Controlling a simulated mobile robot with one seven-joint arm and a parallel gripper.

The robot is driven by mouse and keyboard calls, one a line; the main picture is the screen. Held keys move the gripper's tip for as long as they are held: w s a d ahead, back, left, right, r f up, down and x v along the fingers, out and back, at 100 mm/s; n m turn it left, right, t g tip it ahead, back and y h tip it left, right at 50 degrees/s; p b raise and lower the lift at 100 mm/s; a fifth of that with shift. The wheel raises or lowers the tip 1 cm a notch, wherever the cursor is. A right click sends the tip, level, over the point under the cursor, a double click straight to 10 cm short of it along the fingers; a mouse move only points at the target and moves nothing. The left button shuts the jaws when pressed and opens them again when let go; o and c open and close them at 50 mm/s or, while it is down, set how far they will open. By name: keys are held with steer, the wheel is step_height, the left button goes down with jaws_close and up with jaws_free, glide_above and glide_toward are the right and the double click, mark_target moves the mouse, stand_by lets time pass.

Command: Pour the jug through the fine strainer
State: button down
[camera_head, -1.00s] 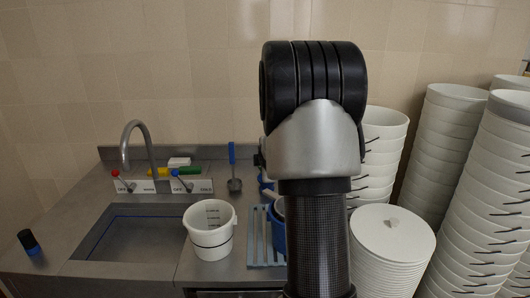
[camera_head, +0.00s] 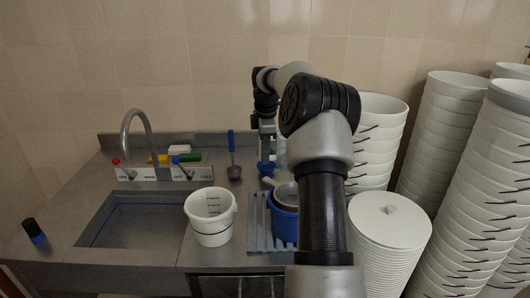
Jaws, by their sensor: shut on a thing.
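My gripper (camera_head: 267,148) is at the back of the counter, partly behind my arm. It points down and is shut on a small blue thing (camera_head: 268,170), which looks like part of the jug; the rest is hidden. A grey strainer (camera_head: 284,193) with a pale handle toward the back left sits in the mouth of a blue bucket (camera_head: 284,224). My arm covers their right side. I cannot tell how fine its mesh is. My gripper is behind the strainer and left of its middle.
A white graduated bucket (camera_head: 210,217) stands between the sink (camera_head: 130,220) and the slatted rack (camera_head: 257,230). A blue-handled ladle (camera_head: 232,155) is at the back. A curved tap (camera_head: 137,125) stands behind the sink. Tall stacks of white buckets (camera_head: 480,180) and lids (camera_head: 390,225) crowd the right.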

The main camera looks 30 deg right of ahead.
steer(key=shift+s+g+y, duration=0.1)
steer(key=shift+g+y, duration=0.2)
steer(key=shift+g, duration=0.2)
steer(key=shift+r, duration=0.15)
steer(key=shift+r, duration=2.4)
steer(key=shift+a, duration=0.1)
